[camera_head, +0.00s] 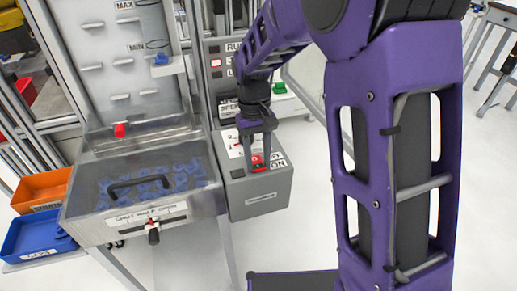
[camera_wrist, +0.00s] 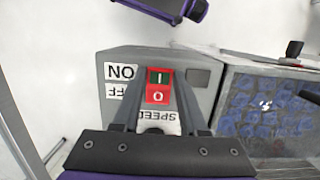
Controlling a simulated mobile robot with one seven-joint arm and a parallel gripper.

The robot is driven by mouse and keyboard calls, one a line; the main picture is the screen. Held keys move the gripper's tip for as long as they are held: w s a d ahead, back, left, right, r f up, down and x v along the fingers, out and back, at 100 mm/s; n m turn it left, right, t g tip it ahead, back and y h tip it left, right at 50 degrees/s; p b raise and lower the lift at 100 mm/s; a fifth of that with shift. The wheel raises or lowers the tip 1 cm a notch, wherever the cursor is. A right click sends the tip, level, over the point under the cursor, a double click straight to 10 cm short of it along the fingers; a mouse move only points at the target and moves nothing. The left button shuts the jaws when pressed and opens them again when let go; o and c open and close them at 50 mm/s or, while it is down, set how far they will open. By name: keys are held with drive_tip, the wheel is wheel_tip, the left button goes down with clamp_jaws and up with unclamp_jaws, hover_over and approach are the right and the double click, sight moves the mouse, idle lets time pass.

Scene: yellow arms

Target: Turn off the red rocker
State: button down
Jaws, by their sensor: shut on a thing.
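The red rocker (camera_head: 257,165) sits on top of a grey control box (camera_head: 262,195). In the wrist view the rocker (camera_wrist: 158,96) has a dark green part marked I beside the ON label and a red part marked O beside the partly hidden OFF label. My gripper (camera_head: 258,158) points down at the rocker. In the wrist view its fingers (camera_wrist: 158,88) stand on either side of the rocker, shut on it. The exact contact of the fingertips is hard to see. Which way the rocker is tipped I cannot tell.
A clear-topped bin of blue pieces (camera_head: 190,183) with a black handle adjoins the box on the left. Orange (camera_head: 42,186) and blue (camera_head: 35,236) trays stand farther left. A panel with more switches (camera_head: 216,68) rises behind. The floor right of the box is clear.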

sight(253, 156)
drive_tip(key=shift+w+r+g+p, duration=0.1)
drive_tip(key=shift+w+g+p, duration=0.1)
drive_tip(key=shift+g+p, duration=0.3)
drive_tip(key=shift+c, duration=2.2)
unclamp_jaws()
drive_tip(key=p+v, duration=0.2)
drive_tip(key=v, duration=1.5)
drive_tip(key=shift+a+r, duration=0.15)
drive_tip(key=shift+a, duration=0.05)
drive_tip(key=shift+s, duration=0.1)
